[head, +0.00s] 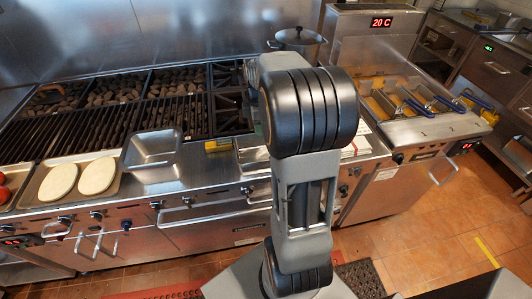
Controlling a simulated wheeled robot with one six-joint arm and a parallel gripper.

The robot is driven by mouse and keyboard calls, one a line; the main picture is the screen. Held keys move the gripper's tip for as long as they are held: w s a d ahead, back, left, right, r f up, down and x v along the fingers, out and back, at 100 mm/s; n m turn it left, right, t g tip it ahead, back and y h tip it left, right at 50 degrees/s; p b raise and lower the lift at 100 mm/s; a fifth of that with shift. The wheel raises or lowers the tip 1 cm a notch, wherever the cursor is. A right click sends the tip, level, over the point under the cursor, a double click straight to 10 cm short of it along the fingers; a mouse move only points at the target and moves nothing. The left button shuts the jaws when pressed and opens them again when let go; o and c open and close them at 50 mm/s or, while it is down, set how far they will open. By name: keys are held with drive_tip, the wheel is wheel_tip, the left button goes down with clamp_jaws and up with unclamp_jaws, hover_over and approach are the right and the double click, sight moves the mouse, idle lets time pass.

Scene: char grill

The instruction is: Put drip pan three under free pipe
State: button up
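A square, empty steel pan (153,148) stands on the front ledge of the grill, left of my arm. A second shallow metal pan or tray (250,156) shows partly beside my arm, which hides the rest of it. I see no number on either pan, so I cannot tell which is drip pan three. I cannot make out a free pipe. My arm fills the middle of the view, and my gripper is not visible.
A tray with two flatbreads (97,175) lies left of the square pan. Grill grates (110,125) run behind. A lidded pot (298,38) stands at the back. A fryer with blue-handled baskets (405,105) is at right. Tiled floor (430,235) is open at lower right.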

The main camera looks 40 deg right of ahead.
sight(260, 143)
drive_tip(key=shift+f, duration=2.35)
clamp_jaws()
